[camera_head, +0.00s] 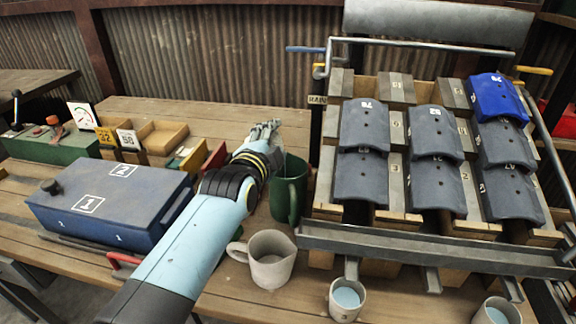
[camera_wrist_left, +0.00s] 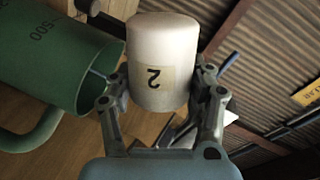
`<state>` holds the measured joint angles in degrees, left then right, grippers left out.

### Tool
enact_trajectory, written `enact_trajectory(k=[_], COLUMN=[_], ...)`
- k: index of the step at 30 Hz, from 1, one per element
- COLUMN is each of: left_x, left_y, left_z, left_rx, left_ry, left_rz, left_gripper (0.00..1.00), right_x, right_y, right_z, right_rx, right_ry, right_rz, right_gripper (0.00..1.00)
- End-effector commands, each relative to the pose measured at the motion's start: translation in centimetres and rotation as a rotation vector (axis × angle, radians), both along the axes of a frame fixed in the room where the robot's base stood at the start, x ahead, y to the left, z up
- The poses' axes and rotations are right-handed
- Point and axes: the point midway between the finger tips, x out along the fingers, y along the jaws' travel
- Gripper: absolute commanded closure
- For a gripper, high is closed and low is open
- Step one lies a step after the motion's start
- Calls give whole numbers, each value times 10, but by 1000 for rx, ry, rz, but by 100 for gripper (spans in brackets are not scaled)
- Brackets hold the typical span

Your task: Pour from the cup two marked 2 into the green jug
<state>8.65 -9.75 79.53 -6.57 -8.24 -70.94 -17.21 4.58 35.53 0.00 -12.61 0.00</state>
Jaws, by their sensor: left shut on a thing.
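My left gripper (camera_head: 266,132) is above and just behind the green jug (camera_head: 290,188) in the head view. In the left wrist view, the gripper is shut on a pale cup marked 2 (camera_wrist_left: 163,45), with a finger on each side. The mark appears upside down there. The cup is hidden in the head view. The green jug, marked 500, also shows in the left wrist view (camera_wrist_left: 40,60), with its open mouth beside the left finger. A small pale-blue streak shows at the mouth; I cannot tell whether it is liquid. My right gripper is out of view.
A grey-white jug (camera_head: 268,262) stands in front of the green jug. A cup with blue liquid (camera_head: 346,300) and another cup (camera_head: 497,312) are near the front edge. A blue box (camera_head: 112,200) lies left, and a rack of plates (camera_head: 408,235) stands right.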

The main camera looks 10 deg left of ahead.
Motion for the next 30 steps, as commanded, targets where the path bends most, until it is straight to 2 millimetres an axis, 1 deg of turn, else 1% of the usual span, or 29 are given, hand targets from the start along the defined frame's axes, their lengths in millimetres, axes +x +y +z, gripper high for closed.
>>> enact_trajectory(k=[8, 18, 30], left_x=[0, 0, 0], left_y=[0, -5, -5], left_z=[0, -5, -4], left_rx=[5, 95, 99], left_ry=[-1, 3, 3], left_rz=[0, -1, 0], left_gripper=[81, 81, 81], right_x=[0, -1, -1], right_y=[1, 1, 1], right_z=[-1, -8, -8], right_rx=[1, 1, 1], right_ry=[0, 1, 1], right_rz=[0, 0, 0], right_gripper=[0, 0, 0])
